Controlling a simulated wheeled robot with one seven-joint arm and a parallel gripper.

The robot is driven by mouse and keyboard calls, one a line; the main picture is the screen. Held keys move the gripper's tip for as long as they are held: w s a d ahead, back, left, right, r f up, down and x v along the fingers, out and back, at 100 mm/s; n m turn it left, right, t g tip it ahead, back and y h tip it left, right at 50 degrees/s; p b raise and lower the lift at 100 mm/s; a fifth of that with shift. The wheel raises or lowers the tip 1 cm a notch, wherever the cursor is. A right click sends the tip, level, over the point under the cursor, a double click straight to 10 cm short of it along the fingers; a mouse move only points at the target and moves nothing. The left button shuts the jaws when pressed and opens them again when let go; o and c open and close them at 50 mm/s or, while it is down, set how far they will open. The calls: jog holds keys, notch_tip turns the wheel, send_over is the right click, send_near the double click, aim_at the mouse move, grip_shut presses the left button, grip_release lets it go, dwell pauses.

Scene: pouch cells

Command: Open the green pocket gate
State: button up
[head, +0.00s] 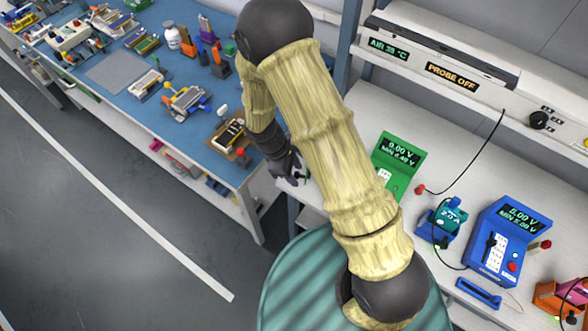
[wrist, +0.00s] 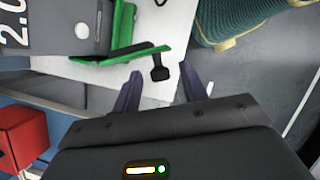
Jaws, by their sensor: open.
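The green pocket gate (wrist: 125,54) shows in the wrist view as a green bar with a black knob (wrist: 159,70) at its right end. It lies beside a grey panel marked "2.0" (wrist: 50,28) and a green upright piece (wrist: 122,22). My gripper (wrist: 160,80) is open, with one dark finger on each side of the black knob's lower end. I cannot tell whether either finger touches it. In the head view my gripper (head: 293,172) is low at the white bench's left edge, and my arm hides the gate.
A green meter (head: 400,152) stands right of my arm on the white bench (head: 370,118). A teal unit (head: 449,214) and a blue meter (head: 508,238) stand further right. A blue bench (head: 112,72) with tools lies left. The grey floor (head: 90,225) is open.

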grip_shut()
jog(key=shift+w, duration=0.1)
jog(key=shift+w+a+m+g+p, duration=0.45)
jog(key=shift+w+a+m+g, duration=0.2)
jog(key=shift+m, duration=0.55)
grip_release()
